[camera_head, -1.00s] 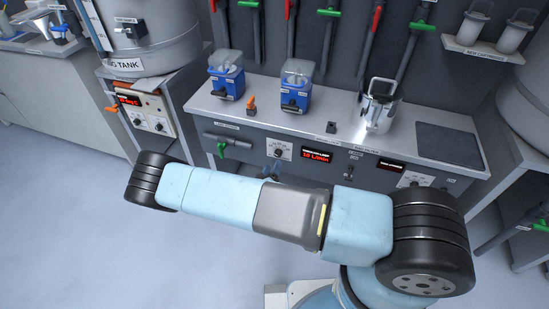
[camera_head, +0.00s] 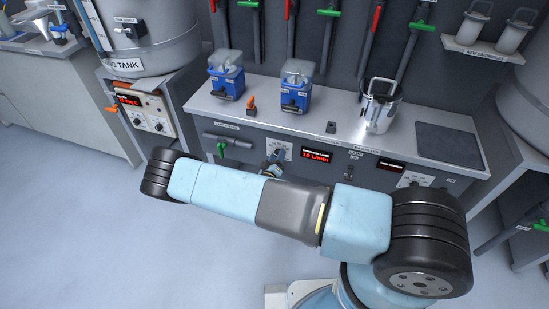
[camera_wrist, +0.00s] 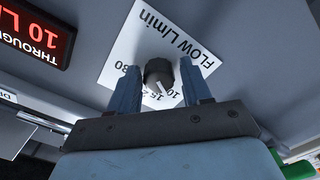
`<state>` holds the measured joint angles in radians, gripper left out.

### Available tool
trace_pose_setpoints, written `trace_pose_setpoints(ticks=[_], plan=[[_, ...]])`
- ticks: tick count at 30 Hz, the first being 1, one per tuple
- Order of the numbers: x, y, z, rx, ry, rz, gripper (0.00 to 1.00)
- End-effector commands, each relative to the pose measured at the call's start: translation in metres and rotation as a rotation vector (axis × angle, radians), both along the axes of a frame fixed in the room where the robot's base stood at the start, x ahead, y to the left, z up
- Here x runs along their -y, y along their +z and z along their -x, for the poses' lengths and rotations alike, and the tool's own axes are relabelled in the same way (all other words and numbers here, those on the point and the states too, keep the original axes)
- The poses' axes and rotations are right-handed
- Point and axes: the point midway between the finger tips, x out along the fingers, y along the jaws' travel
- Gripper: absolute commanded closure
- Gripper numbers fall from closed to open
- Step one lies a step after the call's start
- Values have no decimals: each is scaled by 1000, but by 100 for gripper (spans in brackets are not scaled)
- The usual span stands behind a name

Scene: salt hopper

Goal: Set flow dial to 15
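The flow dial is a black knob (camera_wrist: 158,74) on a white plate marked "FLOW L/min" (camera_wrist: 185,42). Its pale pointer mark faces the 10 label in the wrist view; the 15 label is beside it, partly hidden by my gripper. My gripper (camera_wrist: 160,66) is open, with one finger on each side of the knob. I cannot tell whether the fingers touch it. In the head view my gripper (camera_head: 275,160) is at the dial's plate (camera_head: 286,149), which it partly covers. The throughput display (camera_wrist: 38,36) shows 10; it reads 10 L/min in the head view (camera_head: 316,156).
A green-handled valve (camera_head: 222,149) is left of the dial and a second red display (camera_head: 390,165) is to the right. Above, the counter (camera_head: 310,122) holds two blue devices (camera_head: 296,92) and a metal pot (camera_head: 379,108). The floor at left is clear.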

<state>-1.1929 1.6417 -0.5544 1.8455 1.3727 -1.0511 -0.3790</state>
Motion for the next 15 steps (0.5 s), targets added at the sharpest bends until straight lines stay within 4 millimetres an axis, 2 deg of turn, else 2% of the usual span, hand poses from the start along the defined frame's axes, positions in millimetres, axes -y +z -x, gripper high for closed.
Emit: trace_pose_setpoints(ticks=[2,12,13,14,15], plan=[[0,0,0,0,0,0,60],[-1,-1,0,-1,1,0,92],[-1,-1,0,-2,2,-1,94],[-14,-1,0,-1,4,-4,94],[-10,-1,0,-2,4,-4,93]])
